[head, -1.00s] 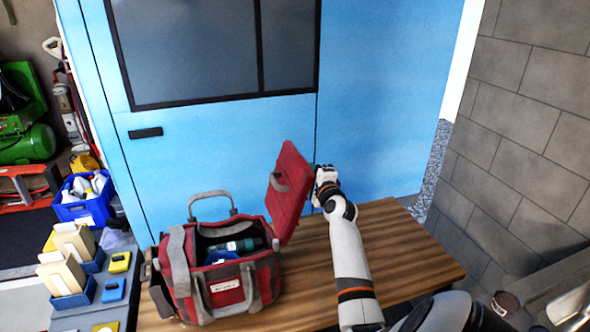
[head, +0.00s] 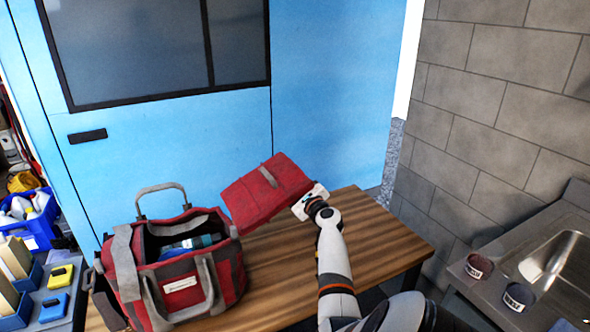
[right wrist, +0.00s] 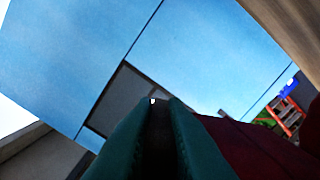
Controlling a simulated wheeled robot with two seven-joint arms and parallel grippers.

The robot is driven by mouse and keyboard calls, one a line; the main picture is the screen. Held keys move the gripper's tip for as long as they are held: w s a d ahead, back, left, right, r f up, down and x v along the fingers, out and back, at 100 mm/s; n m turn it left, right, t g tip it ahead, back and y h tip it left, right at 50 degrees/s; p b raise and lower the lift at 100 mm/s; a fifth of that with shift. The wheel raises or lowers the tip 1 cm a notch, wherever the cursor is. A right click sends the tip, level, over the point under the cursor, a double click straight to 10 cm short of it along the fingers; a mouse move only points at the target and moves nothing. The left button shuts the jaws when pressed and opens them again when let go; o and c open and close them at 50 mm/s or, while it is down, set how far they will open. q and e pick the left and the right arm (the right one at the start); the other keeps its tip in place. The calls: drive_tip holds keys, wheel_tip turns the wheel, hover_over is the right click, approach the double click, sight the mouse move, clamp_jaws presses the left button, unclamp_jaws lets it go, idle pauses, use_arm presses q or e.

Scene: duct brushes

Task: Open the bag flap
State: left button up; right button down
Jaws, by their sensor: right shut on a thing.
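The red and grey tool bag (head: 180,268) stands on the wooden table, its top open with a teal item (head: 195,242) and a blue item inside. Its red flap (head: 262,192) is swung out to the right of the bag and tilted outward, with a grey strap on it. My right gripper (head: 304,203) is at the flap's right edge and shut on it. In the right wrist view the green fingers (right wrist: 157,135) are close together on a dark strip, with the red flap (right wrist: 255,145) beside them. My left gripper is not in view.
The wooden table (head: 375,235) is bare to the right of the bag. A blue locker (head: 335,90) stands behind it. A sink counter with two small cups (head: 519,296) is at the right, below a grey block wall. Blue bins (head: 40,225) stand at the left.

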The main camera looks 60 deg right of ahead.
drive_tip(key=shift+w+a+f+m, duration=0.1)
drive_tip(key=shift+f+m, duration=0.2)
drive_tip(key=shift+f, duration=0.3)
drive_tip(key=c, duration=1.6)
unclamp_jaws()
drive_tip(key=shift+c, duration=0.2)
drive_tip(key=shift+o, duration=0.8)
drive_tip(key=shift+w+a+r, duration=0.1)
drive_tip(key=shift+w+a, duration=0.05)
drive_tip(key=shift+a, duration=0.05)
drive_tip(key=shift+d, duration=0.1)
